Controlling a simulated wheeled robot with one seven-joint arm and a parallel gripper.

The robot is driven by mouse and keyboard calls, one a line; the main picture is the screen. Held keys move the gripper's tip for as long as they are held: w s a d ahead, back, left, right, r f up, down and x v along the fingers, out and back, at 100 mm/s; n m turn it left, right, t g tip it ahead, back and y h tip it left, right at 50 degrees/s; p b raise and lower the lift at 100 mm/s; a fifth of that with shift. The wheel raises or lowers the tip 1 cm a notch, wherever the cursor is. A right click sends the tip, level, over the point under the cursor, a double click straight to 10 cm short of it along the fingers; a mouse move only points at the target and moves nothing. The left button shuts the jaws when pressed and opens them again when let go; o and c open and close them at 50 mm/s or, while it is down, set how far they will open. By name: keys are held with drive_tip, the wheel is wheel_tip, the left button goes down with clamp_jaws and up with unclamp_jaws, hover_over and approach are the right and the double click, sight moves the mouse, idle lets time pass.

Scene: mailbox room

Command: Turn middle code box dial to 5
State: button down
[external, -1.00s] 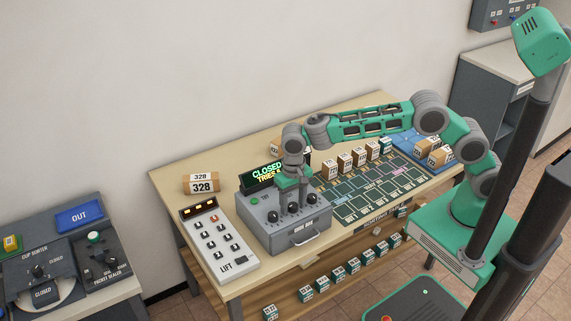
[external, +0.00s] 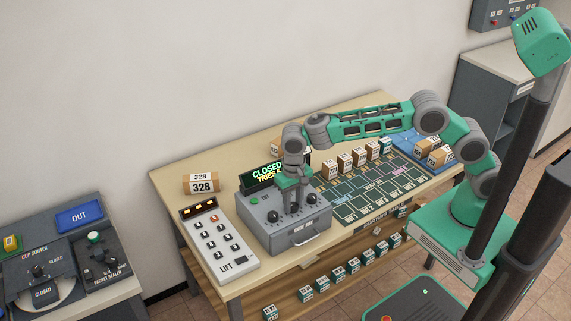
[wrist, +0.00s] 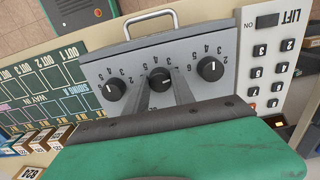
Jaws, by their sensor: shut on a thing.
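The grey code box (external: 268,240) stands on the table with a row of black dials on its sloped top. In the wrist view the box appears upside down, with the middle dial (wrist: 160,77) between a left dial (wrist: 115,89) and a right dial (wrist: 210,68). My gripper (wrist: 164,88) is shut on the middle dial, a finger on each side. The dial's white mark is partly visible, but I cannot tell its number. The green display (external: 267,173) behind the box reads "CLOSED" with a "TRIES" line.
A white LIFT keypad (external: 220,248) stands left of the box. A parcel marked 328 (external: 201,184) lies behind the keypad. A dark green board (external: 370,185) with several small boxes fills the table to the right. A handle (external: 304,236) sticks out from the box's front.

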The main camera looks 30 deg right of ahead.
drive_tip(key=shift+n, duration=0.3)
drive_tip(key=n, duration=1.1)
drive_tip(key=shift+n+b, duration=0.3)
drive_tip(key=shift+b, duration=0.05)
drive_tip(key=n, duration=0.5)
drive_tip(key=shift+r, duration=0.1)
drive_tip(key=n, duration=0.6)
drive_tip(key=shift+n, duration=0.4)
drive_tip(key=c, duration=1.1)
unclamp_jaws()
drive_tip(key=shift+o, duration=0.2)
